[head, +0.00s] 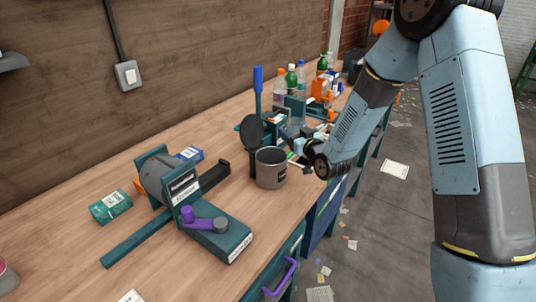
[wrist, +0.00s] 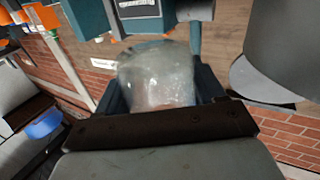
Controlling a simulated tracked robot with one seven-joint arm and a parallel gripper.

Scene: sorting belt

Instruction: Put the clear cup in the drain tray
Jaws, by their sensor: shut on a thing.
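The clear cup (wrist: 157,75) is between the jaws of my gripper (wrist: 160,92) in the wrist view. The gripper is shut on it, with one dark finger on each side. The cup looks whitish and see-through, and its lower part is hidden by the gripper body. I cannot identify the drain tray in either view.
A teal machine with purple knobs (head: 205,222) lies nearer on the workbench (head: 75,262). Several bottles, such as a green one (head: 291,77), stand behind. Bare wood lies at the front left.

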